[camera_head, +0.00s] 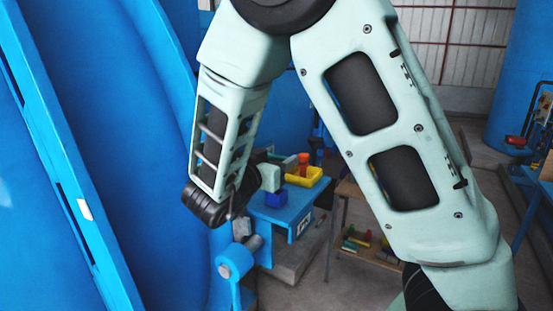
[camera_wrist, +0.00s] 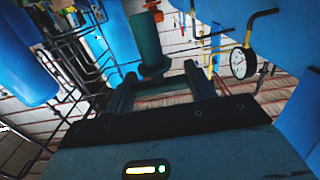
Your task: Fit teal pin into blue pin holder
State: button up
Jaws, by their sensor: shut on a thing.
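In the wrist view, my gripper (camera_wrist: 160,78) is shut on the teal pin (camera_wrist: 147,38). The pin is a dark teal cylinder with a wider collar near the fingers, and it extends away from the palm between them. In the head view, my forearm and wrist hide the fingers and the pin. A small blue block (camera_head: 275,200), possibly the blue pin holder, stands on a blue shelf (camera_head: 298,208) just right of my wrist. I cannot tell whether it has a socket. The pin appears apart from any holder in the wrist view.
A yellow tray (camera_head: 307,176) and an orange-red piece (camera_head: 304,160) are on the shelf. A blue lug (camera_head: 232,270) sits below my wrist. The large blue vessel (camera_head: 110,150) fills the left. A wooden bench (camera_head: 365,258) holds coloured items. The wrist view shows a gauge (camera_wrist: 242,63) and pipes.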

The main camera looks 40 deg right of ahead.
jog(key=shift+f+b, duration=1.5)
jog(key=shift+f, duration=0.85)
jog(key=o, duration=1.1)
jog(key=b+v, duration=0.3)
jog(key=v, duration=1.4)
jog(key=shift+s+a+r+b, duration=0.1)
jog(key=shift+a+r+b, duration=0.1)
jog(key=shift+b, duration=0.2)
jog(key=shift+f, duration=0.1)
